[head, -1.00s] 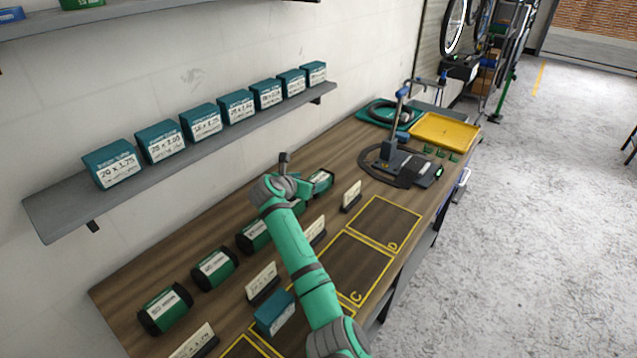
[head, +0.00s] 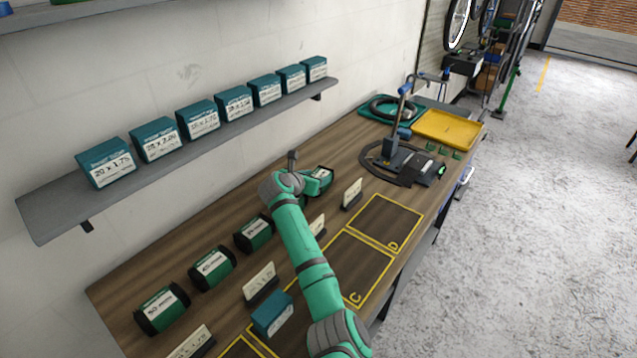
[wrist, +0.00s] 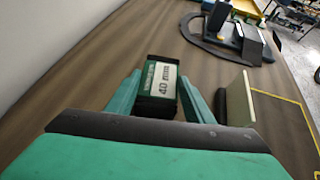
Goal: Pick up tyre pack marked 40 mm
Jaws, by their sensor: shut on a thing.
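The tyre pack marked 40 mm (wrist: 158,88) is a dark green and black block with a white label, in the middle of the wrist view. My gripper (wrist: 158,100) is shut on it, with one green finger on each side. In the head view the pack (head: 318,178) shows partly past my gripper (head: 308,185), at the far end of the row of packs on the bench. My arm hides part of it. I cannot tell whether the pack touches the bench.
Other tyre packs (head: 212,268) stand in a row on the bench (head: 130,285). Upright cards, including one (head: 352,193) close by, stand in front. A blue box (head: 272,313) is near. Yellow-outlined squares C (head: 345,268) and D (head: 385,222) are empty. A shelf of boxes (head: 196,118) runs along the wall.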

